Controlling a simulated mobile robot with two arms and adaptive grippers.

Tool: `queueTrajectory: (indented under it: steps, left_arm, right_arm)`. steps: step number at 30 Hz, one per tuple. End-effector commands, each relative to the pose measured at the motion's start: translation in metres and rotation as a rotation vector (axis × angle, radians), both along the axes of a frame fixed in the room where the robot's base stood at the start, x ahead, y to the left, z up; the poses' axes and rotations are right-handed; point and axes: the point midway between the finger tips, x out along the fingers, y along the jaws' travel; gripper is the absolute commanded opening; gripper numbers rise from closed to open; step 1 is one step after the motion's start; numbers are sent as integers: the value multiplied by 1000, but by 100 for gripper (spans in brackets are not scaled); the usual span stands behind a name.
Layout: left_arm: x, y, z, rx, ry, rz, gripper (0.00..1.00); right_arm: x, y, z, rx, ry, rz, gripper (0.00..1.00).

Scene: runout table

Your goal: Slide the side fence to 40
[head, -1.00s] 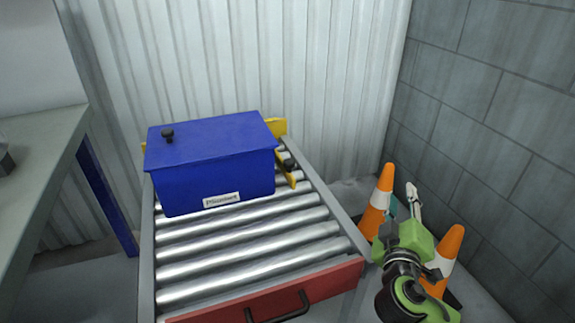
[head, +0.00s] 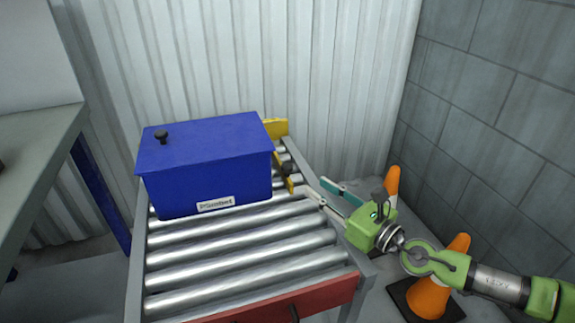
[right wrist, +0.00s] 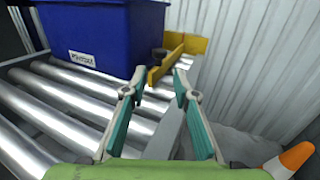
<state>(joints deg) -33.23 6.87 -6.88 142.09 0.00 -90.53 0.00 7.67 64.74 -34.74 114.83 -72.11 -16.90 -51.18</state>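The side fence (head: 282,163) is a yellow plate along the right side of the rollers, with a dark knob (head: 288,170) on it. In the right wrist view the fence (right wrist: 166,64) shows straight ahead, its knob (right wrist: 157,54) partly behind it. My right gripper (head: 316,186) is open and empty, just right of the fence near the right rail. In the right wrist view its fingers (right wrist: 160,74) are spread apart, with a gap to the fence. No scale or number 40 is readable. My left gripper is not in view.
A blue lidded box (head: 208,165) sits on the rollers (head: 240,245) left of the fence. A yellow end plate (head: 276,128) stands at the back. A red front bar (head: 285,302) closes the near end. Orange cones (head: 430,297) and a block wall are at right, a bench (head: 35,160) at left.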

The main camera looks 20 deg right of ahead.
Motion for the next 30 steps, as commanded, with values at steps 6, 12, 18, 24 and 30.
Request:
queueTrajectory:
  steps: [6, 12, 18, 24, 30]
  left_arm:
    - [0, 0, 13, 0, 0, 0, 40]
    - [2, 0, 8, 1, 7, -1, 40]
    - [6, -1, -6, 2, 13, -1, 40]
    - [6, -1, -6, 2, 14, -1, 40]
    - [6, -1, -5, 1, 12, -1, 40]
  right_arm:
    - [32, 15, 6, 8, -4, -1, 27]
    - [66, 32, 6, 8, -4, 1, 27]
    - [96, 45, 3, 8, -2, 1, 27]
    - [111, 52, 2, 7, 0, 0, 27]
    - [114, 53, 1, 6, 1, 1, 27]
